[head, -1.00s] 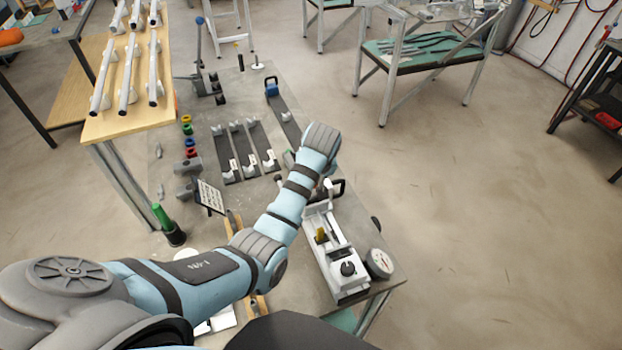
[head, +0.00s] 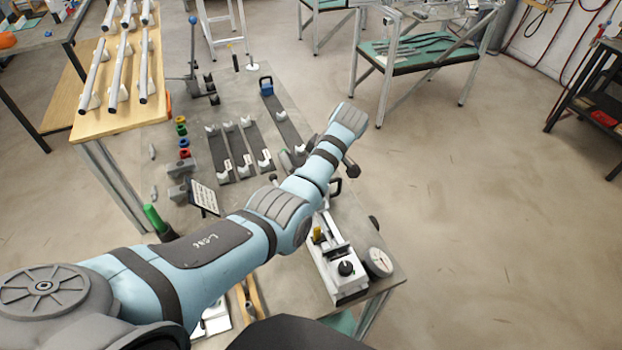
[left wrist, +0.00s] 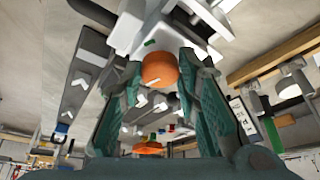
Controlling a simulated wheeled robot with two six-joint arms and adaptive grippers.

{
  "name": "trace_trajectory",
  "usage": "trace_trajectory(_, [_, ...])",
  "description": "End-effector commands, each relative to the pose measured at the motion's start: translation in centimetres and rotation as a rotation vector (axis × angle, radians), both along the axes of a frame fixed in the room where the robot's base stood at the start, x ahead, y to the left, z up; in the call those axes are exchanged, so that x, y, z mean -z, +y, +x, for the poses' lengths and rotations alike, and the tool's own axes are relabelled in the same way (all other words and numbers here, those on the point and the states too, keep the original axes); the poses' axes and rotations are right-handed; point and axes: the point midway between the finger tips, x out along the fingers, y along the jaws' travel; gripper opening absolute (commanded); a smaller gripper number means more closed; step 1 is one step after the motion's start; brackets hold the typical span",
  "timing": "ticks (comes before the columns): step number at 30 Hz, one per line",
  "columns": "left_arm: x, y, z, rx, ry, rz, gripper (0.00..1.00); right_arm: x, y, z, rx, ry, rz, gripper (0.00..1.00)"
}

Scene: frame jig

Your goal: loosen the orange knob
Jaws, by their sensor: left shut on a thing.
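The orange knob (left wrist: 159,69) shows in the left wrist view, on the underside of a white fixture part (left wrist: 135,30) as pictured. My left gripper (left wrist: 162,62) has its two green-grey fingers on either side of the knob and is shut on it. In the head view my left arm reaches across the bench and hides the knob and the fingers. The white fixture (head: 338,262) stands at the bench's front right, partly behind my arm. My right gripper is not in either view.
A round dial (head: 378,262) sits beside the fixture near the bench's right edge. A small tilted panel (head: 204,197) stands left of my arm. Dark rails with white blocks (head: 238,146) lie farther back.

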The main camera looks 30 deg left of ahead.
Motion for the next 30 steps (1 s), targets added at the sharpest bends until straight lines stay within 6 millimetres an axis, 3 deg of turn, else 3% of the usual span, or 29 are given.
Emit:
trace_trajectory(20, [0.25, 0.12, -0.18, -0.064, 0.008, 0.001, 0.02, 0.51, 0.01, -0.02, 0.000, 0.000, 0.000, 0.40])
trace_trajectory(21, [0.25, 0.12, -0.18, -0.064, 0.009, 0.001, 0.36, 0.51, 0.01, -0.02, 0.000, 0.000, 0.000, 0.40])
trace_trajectory(24, [0.21, 0.09, -0.14, -0.064, 0.007, 0.000, 0.51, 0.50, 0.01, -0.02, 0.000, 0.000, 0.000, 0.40])
trace_trajectory(30, [0.13, -0.04, -0.03, -0.062, 0.005, 0.000, 0.51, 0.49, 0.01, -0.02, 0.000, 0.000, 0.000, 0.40])
